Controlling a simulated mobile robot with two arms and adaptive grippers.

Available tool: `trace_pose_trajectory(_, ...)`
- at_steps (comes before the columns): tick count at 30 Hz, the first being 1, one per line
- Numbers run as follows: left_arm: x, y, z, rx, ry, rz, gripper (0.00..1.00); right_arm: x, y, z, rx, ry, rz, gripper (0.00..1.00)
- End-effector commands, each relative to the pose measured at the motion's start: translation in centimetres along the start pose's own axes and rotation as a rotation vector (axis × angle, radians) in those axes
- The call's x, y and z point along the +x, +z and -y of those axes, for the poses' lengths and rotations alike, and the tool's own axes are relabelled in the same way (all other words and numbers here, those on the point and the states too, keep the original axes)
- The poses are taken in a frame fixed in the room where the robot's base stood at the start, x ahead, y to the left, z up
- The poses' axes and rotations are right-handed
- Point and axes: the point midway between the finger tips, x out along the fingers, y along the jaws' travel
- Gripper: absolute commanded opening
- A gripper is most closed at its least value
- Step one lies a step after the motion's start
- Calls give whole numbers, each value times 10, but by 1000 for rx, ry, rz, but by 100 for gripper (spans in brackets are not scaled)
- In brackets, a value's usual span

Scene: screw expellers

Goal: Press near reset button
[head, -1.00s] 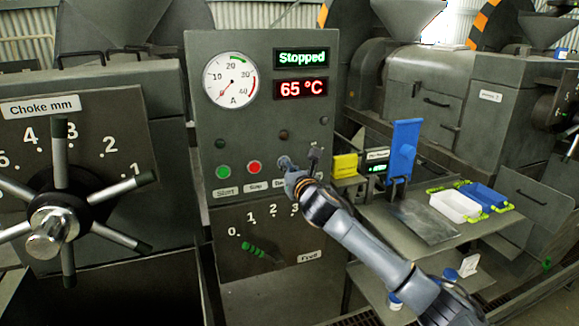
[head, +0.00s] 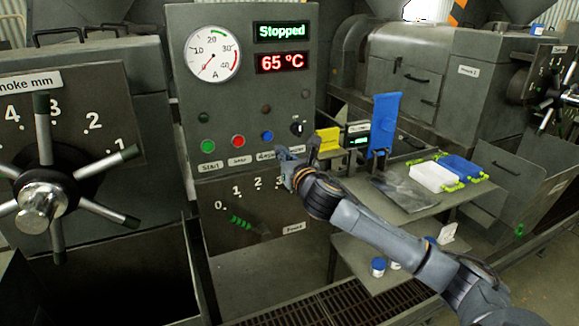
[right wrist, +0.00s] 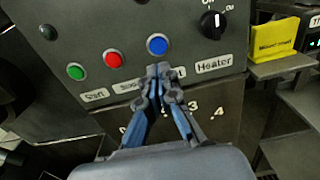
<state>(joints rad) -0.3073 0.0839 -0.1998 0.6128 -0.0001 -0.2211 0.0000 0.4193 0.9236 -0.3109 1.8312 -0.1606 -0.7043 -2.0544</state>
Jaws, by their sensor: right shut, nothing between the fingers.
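The near press's grey control panel (head: 243,95) carries a green button (head: 208,146), a red button (head: 238,141) and a blue button (head: 267,136) in a row. The blue button, also in the right wrist view (right wrist: 157,45), sits above a label partly hidden by my fingers. My right gripper (head: 286,156) is shut and empty, just below and right of the blue button in the head view. In the right wrist view its fingertips (right wrist: 160,70) are just under that button, covering part of the label. Contact with the panel cannot be told. My left gripper is not in view.
A heater knob (head: 298,127) is right of the blue button. The displays read "Stopped" (head: 282,31) and 65 °C. A choke handwheel (head: 42,204) stands at left. At right, a side table (head: 410,212) holds a white tray (head: 435,177) and a blue tray (head: 462,168).

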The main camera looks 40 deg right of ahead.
Motion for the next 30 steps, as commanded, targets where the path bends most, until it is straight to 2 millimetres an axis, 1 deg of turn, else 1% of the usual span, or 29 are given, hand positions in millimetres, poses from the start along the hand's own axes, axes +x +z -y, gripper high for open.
trace_pose_trajectory(1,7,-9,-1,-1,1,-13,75,-10,-3,0,-5,2,1,0)
trace_pose_trajectory(3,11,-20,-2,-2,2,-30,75,-22,-3,0,-5,3,1,0)
trace_pose_trajectory(5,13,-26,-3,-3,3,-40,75,-30,-3,0,-3,2,1,0)
trace_pose_trajectory(7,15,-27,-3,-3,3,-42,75,-38,-2,0,-3,1,-1,0)
trace_pose_trajectory(10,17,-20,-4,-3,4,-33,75,-45,-1,0,-1,1,0,0)
trace_pose_trajectory(13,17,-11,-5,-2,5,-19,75,-48,0,0,0,1,0,0)
trace_pose_trajectory(16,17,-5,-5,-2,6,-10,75,-48,0,0,1,1,0,0)
trace_pose_trajectory(30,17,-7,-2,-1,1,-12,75,-48,0,0,1,1,0,0)
